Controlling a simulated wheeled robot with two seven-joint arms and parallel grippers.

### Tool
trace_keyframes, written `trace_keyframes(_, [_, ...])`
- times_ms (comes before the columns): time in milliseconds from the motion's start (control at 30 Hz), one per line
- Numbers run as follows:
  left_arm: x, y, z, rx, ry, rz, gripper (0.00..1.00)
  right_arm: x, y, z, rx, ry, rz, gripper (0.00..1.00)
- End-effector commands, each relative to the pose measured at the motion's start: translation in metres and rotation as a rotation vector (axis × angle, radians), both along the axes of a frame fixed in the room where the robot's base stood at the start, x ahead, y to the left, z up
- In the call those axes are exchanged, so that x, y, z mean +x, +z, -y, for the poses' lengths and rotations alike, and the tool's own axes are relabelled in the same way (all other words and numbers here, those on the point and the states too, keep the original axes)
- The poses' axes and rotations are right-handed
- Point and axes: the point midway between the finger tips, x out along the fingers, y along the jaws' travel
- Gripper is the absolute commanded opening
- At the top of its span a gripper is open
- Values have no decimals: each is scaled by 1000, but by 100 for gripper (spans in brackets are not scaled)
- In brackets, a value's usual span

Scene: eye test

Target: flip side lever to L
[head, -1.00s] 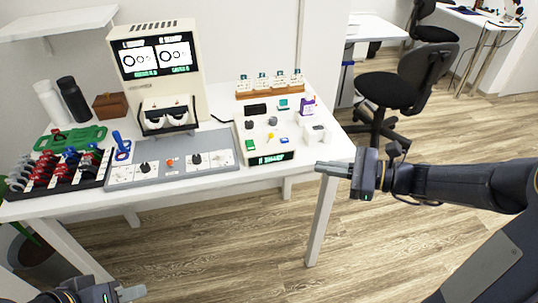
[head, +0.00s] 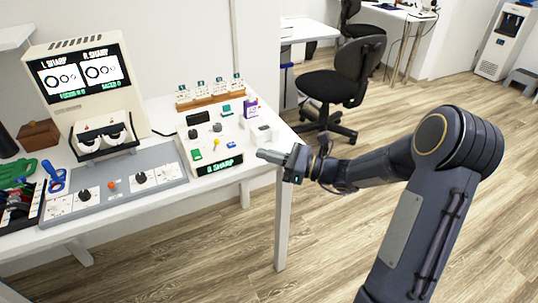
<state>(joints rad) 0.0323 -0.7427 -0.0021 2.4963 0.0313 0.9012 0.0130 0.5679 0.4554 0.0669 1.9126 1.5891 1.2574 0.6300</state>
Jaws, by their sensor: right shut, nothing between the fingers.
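A blue-handled lever (head: 54,178) stands at the left end of the grey control panel (head: 118,188); I cannot tell for sure that it is the side lever, nor read its L mark. The eye-test machine (head: 80,75) stands behind the panel, its screen reading L SHARP and R SHARP over ring figures. My right gripper (head: 262,155) is shut and empty, near the table's front right edge by the white box with a green R SHARP display (head: 219,166). It is well to the right of the blue lever. My left gripper is out of view.
A black chair (head: 340,85) stands behind on the right. Floor in front is open.

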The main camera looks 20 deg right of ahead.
Motion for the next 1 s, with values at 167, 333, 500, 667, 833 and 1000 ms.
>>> trace_keyframes(167, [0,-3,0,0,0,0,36,26,3,-32,1,5,1,0])
trace_keyframes(333, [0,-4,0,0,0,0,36,48,5,-56,0,5,1,0])
trace_keyframes(500, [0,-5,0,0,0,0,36,62,7,-70,-1,1,-1,0])
trace_keyframes(667, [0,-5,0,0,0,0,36,68,8,-76,0,1,0,0])
trace_keyframes(833, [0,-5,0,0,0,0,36,68,8,-77,-1,0,-1,0])
trace_keyframes(1000, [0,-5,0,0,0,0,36,68,8,-76,-1,0,-1,0])
